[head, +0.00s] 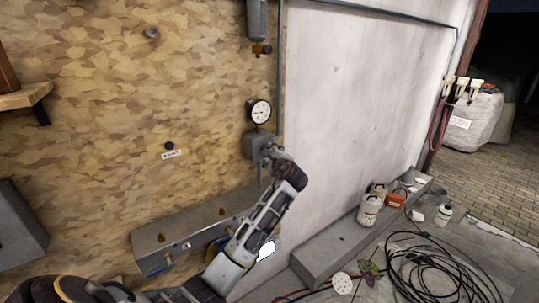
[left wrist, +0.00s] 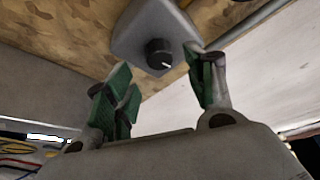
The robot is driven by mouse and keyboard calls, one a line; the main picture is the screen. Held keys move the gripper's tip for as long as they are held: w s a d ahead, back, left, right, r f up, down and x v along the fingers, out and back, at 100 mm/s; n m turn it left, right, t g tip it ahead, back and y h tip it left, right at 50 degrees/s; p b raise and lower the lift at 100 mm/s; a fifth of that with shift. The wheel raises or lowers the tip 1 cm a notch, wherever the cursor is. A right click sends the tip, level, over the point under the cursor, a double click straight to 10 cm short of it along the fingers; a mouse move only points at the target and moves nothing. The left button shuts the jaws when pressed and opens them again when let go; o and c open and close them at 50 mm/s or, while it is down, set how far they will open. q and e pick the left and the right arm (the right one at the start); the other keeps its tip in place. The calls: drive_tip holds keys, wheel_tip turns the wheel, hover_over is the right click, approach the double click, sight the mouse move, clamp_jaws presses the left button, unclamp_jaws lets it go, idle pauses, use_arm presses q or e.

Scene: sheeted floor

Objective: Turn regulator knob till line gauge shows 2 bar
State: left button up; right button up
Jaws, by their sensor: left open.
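The line gauge (head: 260,112), a round white dial with a dark rim, is on the particle-board wall; its reading is too small to tell. The grey regulator body (head: 253,146) sits just below it, partly hidden by my left gripper (head: 268,153). In the left wrist view the black regulator knob (left wrist: 159,54) with a white mark points down from the grey body. My left gripper (left wrist: 166,88) is open there, its green-padded fingers either side of and nearer than the knob, with visible gaps. My right gripper is not in view.
A grey pipe (head: 281,60) runs up the wall's right edge, with a grey cylinder (head: 257,20) above the gauge. A grey metal box (head: 190,232) juts out below. Black hose (head: 440,265) lies coiled on the floor at right, beside a concrete ledge (head: 335,245) holding canisters (head: 369,210).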

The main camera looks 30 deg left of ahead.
use_arm(q)
drive_tip(key=v, duration=0.7)
drive_tip(key=shift+s, duration=0.15)
drive_tip(key=shift+d, duration=0.15)
idle(0.4)
